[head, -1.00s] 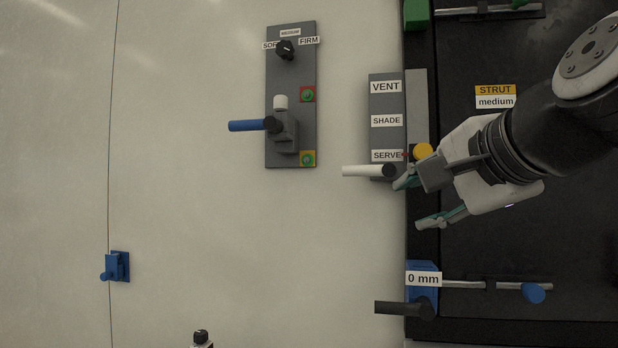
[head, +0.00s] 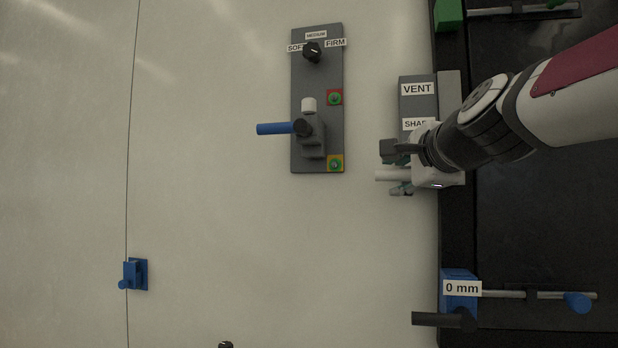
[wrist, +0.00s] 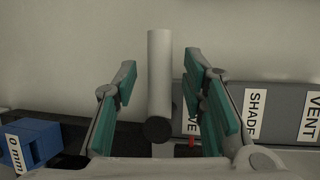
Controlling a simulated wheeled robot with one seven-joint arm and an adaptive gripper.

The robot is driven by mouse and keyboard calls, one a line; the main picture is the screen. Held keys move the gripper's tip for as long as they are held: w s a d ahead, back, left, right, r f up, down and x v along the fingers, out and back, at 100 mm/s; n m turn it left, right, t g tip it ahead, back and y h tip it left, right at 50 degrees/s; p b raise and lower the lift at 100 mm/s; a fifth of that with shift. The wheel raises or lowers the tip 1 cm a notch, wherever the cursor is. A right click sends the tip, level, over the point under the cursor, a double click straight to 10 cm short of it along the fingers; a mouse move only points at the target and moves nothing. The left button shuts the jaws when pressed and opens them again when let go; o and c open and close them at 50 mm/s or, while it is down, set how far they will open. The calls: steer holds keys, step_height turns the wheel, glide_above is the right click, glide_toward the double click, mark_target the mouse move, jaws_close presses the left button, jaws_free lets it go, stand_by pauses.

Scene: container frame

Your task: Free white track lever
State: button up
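The white lever (head: 388,175) sticks out to the left from the lower end of the grey VENT/SHADE panel (head: 418,106) in the head view. In the wrist view the white lever (wrist: 160,72) stands between my two teal finger pads, with its dark round pivot end nearest me. My gripper (wrist: 162,100) is open around the lever, with a visible gap on each side. In the head view my gripper (head: 396,170) covers the lever's base and the lowest label, with one finger above the lever and one below.
A grey panel (head: 300,150) with a blue lever (head: 274,128), a knob and buttons stands to the left. A blue block marked 0 mm (head: 458,275) with a black handle (head: 432,319) is below. The pale surface between is clear.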

steer(key=shift+w+f, duration=0.15)
steer(key=shift+w, duration=0.5)
jaws_close()
